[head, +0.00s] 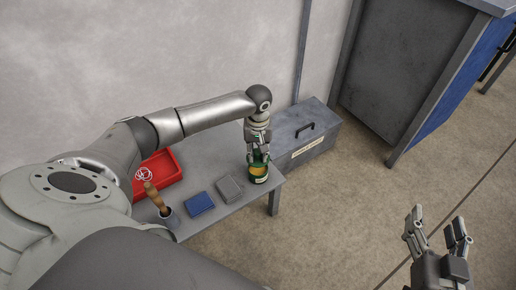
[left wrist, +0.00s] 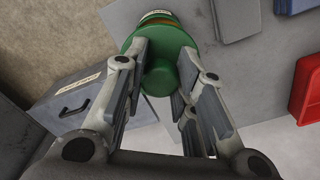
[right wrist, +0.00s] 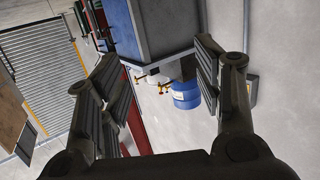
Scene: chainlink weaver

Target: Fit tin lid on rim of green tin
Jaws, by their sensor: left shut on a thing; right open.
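The green tin (head: 259,180) stands near the right end of the grey bench, with an orange-yellow area showing at its top. The green tin lid (left wrist: 178,40) is a round disc with a knob (left wrist: 160,78). My left gripper (head: 259,157) is over the tin, pointing down, and its fingers are shut on the lid's knob. In the left wrist view the tin (left wrist: 157,14) shows just beyond the lid's edge. I cannot tell whether the lid touches the rim. My right gripper (head: 438,232) is open and empty, away from the bench over the floor.
The bench (head: 222,163) also holds a grey block (head: 229,188), a blue block (head: 200,204), a cup with a wooden-handled tool (head: 168,217) and a red tray (head: 170,176) with white loops. Floor to the right is clear.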

